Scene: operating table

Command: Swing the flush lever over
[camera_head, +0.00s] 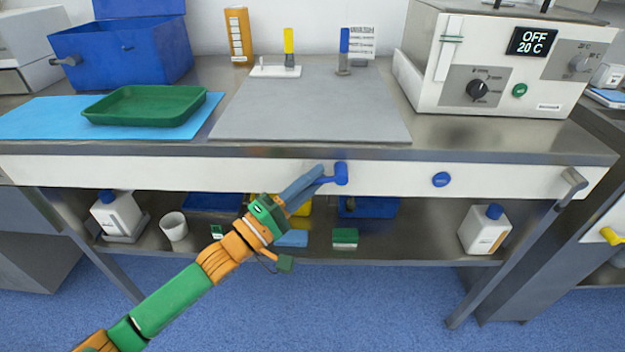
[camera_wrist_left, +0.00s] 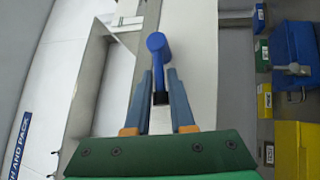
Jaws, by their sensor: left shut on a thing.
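The blue flush lever (camera_head: 341,174) is on the white front panel of the operating table. In the head view its round hub is at the right and its arm points left and slightly down. My left gripper (camera_head: 320,177) reaches up from the lower left and is shut on the lever's arm. In the left wrist view the lever (camera_wrist_left: 156,45) runs between the two blue fingers, its hub beyond the fingertips (camera_wrist_left: 160,76). The fingers hide part of the arm. My right gripper is in neither view.
A blue round knob (camera_head: 441,179) sits to the right on the same panel, and a grey handle (camera_head: 571,186) sits at its right end. The green tray (camera_head: 146,105) and the heater box (camera_head: 490,60) stand on the tabletop. Bottles and boxes fill the lower shelf.

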